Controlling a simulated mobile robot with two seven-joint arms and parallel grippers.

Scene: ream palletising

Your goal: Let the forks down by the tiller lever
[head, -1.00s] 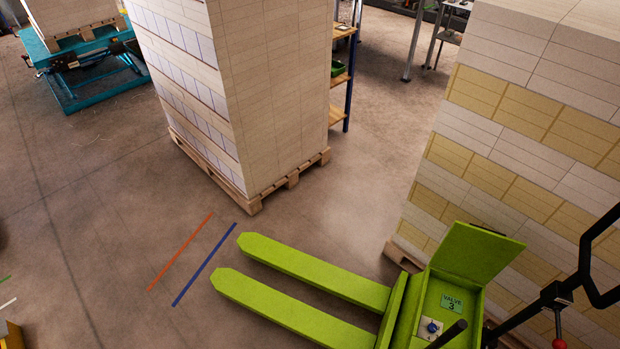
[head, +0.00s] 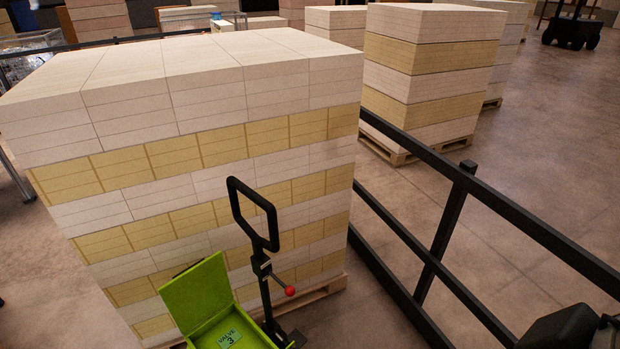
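The pallet truck's black tiller (head: 262,258) stands upright at the bottom centre of the head view, with a loop handle (head: 234,208) at its top. A lever with a red knob (head: 290,291) sticks out to the right, low on the tiller. The forks are out of the picture now. Neither of my grippers can be made out.
A tall ream stack (head: 120,165) on a pallet stands close behind the tiller. A black railing (head: 437,230) runs along the right, with another palletised stack (head: 425,75) beyond it. Open floor (head: 560,150) lies right of the railing. A dark object (head: 562,330) fills the lower right corner.

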